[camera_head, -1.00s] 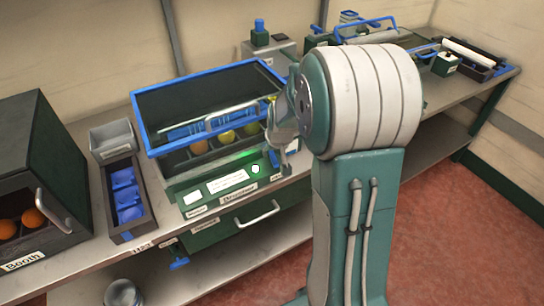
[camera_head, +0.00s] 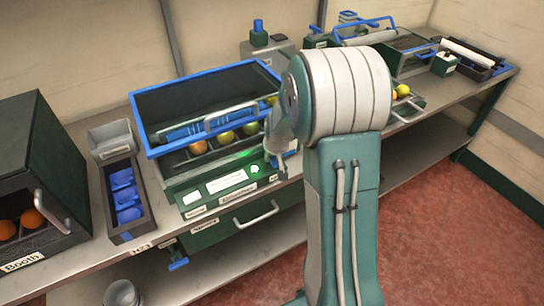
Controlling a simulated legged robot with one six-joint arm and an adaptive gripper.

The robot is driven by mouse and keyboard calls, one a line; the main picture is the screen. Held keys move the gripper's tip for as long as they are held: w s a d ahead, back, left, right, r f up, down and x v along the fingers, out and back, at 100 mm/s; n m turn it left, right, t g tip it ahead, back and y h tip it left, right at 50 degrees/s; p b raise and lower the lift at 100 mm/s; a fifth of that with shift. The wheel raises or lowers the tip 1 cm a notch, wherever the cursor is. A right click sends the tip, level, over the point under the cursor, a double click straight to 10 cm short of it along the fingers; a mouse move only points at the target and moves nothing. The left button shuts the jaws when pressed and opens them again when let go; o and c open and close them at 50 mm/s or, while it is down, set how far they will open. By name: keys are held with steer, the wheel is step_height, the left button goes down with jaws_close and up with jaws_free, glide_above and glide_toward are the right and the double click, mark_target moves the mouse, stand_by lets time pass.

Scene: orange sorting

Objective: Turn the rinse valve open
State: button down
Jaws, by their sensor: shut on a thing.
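No part that I can surely name the rinse valve shows. A small blue handle (camera_head: 178,264) sticks out below the front edge of the bench, left of the drawer; I cannot tell if it is the valve. A blue-framed station (camera_head: 375,30) with a white roller stands on the bench at the back right, partly behind my arm. My arm stands at the middle right and covers part of the bench. My gripper is hidden behind my own arm, so its jaws and anything in them do not show.
A blue-rimmed bin (camera_head: 150,122) holds several fruits above a green panel (camera_head: 225,190) with a lit green spot. A dark booth (camera_head: 45,150) with oranges stands at left. A narrow tray (camera_head: 112,205) holds blue pieces. A yellow fruit (camera_head: 402,90) lies right of my arm. Red floor is clear at right.

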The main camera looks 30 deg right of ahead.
steer(key=shift+f+n+y, duration=0.1)
steer(key=shift+n+y, duration=0.2)
steer(key=shift+n, duration=0.3)
steer(key=shift+n+y, duration=0.3)
steer(key=shift+n, duration=0.4)
steer(key=c, duration=0.6)
jaws_free()
steer(key=v, duration=1.2)
